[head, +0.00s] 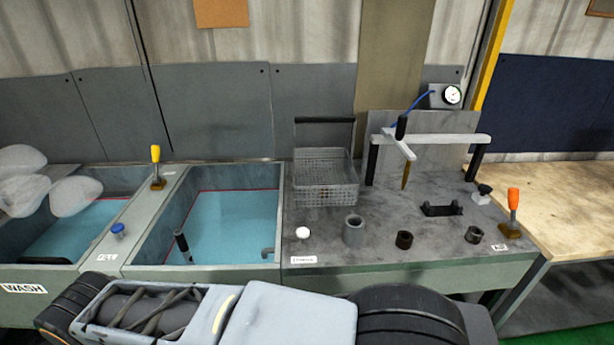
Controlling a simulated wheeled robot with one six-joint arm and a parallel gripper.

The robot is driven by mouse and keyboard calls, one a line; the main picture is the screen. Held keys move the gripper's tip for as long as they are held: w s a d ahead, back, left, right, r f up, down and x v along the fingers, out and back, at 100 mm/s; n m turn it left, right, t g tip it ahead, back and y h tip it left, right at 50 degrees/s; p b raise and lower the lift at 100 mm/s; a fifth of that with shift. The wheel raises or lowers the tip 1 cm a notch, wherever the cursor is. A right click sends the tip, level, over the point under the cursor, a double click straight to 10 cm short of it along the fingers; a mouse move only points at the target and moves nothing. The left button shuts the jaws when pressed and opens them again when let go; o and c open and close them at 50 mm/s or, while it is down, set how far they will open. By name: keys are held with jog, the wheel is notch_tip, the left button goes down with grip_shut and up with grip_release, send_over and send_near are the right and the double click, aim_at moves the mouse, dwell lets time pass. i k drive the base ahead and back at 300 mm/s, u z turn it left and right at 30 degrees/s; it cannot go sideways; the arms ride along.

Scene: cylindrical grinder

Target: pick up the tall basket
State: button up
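A wire mesh basket (325,184) stands upright on the grey bench top, right of the blue tank. Its tall frame rises at the back to a black horizontal grip (324,120). The basket looks empty, and nothing touches its grip. It is the only basket I can make out clearly. My arm crosses the bottom of the head view, in front of the bench and well below the basket. My gripper is not in view, so its opening and what it may hold cannot be seen.
Two blue-filled tanks lie left; the nearer-basket tank (232,222) holds a black handle (182,243).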

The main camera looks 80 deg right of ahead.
aim_at(313, 168)
jog(key=z, duration=0.05)
jog(key=i, duration=0.25)
jog(key=z, duration=2.95)
jog(key=k, duration=1.15)
jog(key=z, duration=0.85)
jog(key=i, duration=1.25)
jog(key=u, duration=0.2)
